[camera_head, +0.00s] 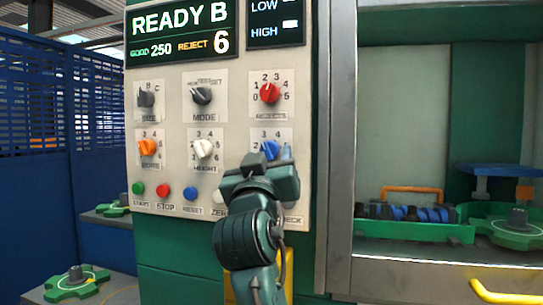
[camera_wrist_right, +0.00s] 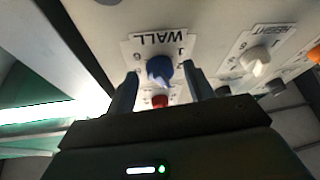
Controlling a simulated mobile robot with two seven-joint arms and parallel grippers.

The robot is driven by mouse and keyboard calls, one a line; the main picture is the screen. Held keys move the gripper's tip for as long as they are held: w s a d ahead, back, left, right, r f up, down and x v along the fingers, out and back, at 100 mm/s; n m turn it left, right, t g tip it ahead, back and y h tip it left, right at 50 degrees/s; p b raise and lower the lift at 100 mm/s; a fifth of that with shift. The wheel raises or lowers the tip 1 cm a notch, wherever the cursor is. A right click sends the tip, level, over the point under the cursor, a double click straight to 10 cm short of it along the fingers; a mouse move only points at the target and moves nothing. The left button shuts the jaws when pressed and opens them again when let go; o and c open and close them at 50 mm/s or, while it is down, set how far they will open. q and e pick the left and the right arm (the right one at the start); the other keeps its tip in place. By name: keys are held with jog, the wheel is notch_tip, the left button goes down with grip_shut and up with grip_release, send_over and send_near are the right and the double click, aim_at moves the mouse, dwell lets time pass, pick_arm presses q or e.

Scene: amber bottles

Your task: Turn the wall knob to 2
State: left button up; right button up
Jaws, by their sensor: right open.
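The wall knob (camera_head: 269,150) is blue and sits on the lower right of the pale control panel, on a plate with a number dial. In the right wrist view the same wall knob (camera_wrist_right: 159,69) shows below the upside-down label WALL. My right gripper (camera_head: 268,160) is in front of the knob and hides its lower part and some of its dial. In the right wrist view the right gripper (camera_wrist_right: 160,84) is open, with one finger on each side of the knob. I cannot tell whether the fingers touch it or which number it points to. My left gripper is out of view.
A red rejects knob (camera_head: 269,93) is above and a white height knob (camera_head: 204,149) is to the left. A row of push buttons (camera_head: 190,194) runs below. A metal frame post (camera_head: 338,150) stands right of the panel, beside an open bay with green parts.

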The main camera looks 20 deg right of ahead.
jog(key=shift+w+r, duration=0.1)
dwell(0.3)
jog(key=c, duration=1)
jog(key=shift+r, duration=0.1)
